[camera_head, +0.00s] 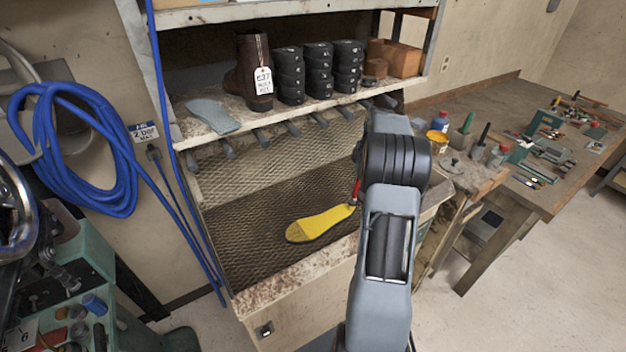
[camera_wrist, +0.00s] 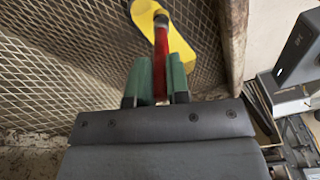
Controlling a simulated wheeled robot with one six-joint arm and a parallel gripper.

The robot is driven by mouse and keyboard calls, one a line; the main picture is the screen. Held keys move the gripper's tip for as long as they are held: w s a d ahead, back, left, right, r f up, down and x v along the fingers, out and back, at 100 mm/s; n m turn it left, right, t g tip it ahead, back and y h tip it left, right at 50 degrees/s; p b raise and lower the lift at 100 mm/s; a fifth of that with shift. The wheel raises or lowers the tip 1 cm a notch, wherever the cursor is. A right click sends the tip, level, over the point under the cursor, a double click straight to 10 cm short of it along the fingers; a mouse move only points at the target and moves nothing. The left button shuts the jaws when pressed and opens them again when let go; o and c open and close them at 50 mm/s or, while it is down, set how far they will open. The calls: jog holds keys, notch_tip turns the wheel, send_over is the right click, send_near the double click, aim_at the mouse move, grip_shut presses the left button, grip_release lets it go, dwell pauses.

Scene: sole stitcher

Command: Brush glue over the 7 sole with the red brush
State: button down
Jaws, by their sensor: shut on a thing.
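A yellow sole (camera_head: 318,225) lies flat on the dark mesh surface, with a darker edge at its left end. No number can be read on it. My gripper (camera_wrist: 157,84) is shut on the red brush (camera_wrist: 161,55), its green fingers on either side of the handle. The brush points away from the gripper, and its far end overlaps the yellow sole (camera_wrist: 181,48) in the wrist view. I cannot tell whether the bristles touch it. In the head view the red brush (camera_head: 356,190) shows at the sole's right end; my arm hides the fingers.
A shelf (camera_head: 222,135) above the mesh holds a brown boot (camera_head: 252,65), a grey sole (camera_head: 213,115) and stacked black blocks (camera_head: 318,68). A blue hose (camera_head: 75,150) hangs at left. Jars (camera_head: 440,121) and a tool-covered bench (camera_head: 525,190) stand at right. Mesh left of the sole is clear.

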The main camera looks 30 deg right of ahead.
jog(key=shift+r+p, duration=1.75)
jog(key=shift+r, duration=0.9)
notch_tip(320, 180, up, 6)
jog(key=shift+p, duration=0.45)
jog(key=c, duration=1.6)
grip_release()
grip_shut()
